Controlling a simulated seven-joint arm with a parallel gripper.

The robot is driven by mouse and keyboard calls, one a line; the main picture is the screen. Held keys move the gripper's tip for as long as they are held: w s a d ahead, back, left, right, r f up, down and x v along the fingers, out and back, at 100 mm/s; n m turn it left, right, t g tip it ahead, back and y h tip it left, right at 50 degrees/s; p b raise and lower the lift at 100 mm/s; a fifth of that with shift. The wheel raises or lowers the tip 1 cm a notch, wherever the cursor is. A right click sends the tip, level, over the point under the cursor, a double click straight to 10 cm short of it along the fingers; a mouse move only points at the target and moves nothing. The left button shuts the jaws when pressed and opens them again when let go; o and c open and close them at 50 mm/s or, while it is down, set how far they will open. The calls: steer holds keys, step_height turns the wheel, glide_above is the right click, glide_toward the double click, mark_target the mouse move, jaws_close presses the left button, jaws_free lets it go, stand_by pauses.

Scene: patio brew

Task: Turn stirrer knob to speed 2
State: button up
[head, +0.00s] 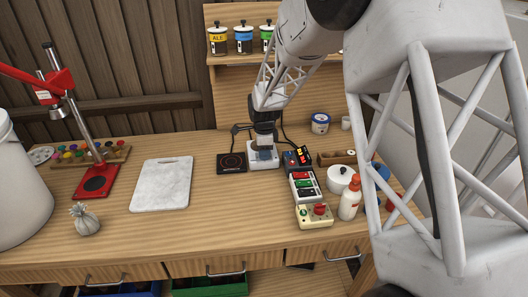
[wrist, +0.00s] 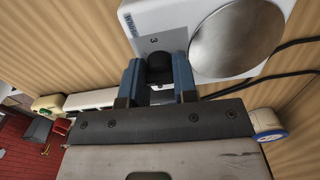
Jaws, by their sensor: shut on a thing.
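The stirrer (head: 262,162) is a small white box on the table at the back, right of the dark hot plate. In the wrist view its white body (wrist: 160,20) carries a round silver plate (wrist: 238,38), and a figure 3 shows beside the knob. The stirrer knob (wrist: 160,68) is black and sits between the two blue fingers. My gripper (wrist: 159,85) is shut on the knob from above. In the head view my gripper (head: 263,143) hides most of the knob, and its setting cannot be read there.
A dark hot plate (head: 231,163) is just left of the stirrer. Control boxes with coloured buttons (head: 303,185) stand close on its right, with a white pot (head: 341,179) and a bottle (head: 350,204) beyond. A marble board (head: 162,184) lies left. Bare table lies in front.

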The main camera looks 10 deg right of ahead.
stand_by(0.3)
steer(key=o, duration=0.9)
steer(key=shift+o, duration=0.2)
steer(key=shift+r, duration=0.1)
steer(key=shift+r, duration=3.85)
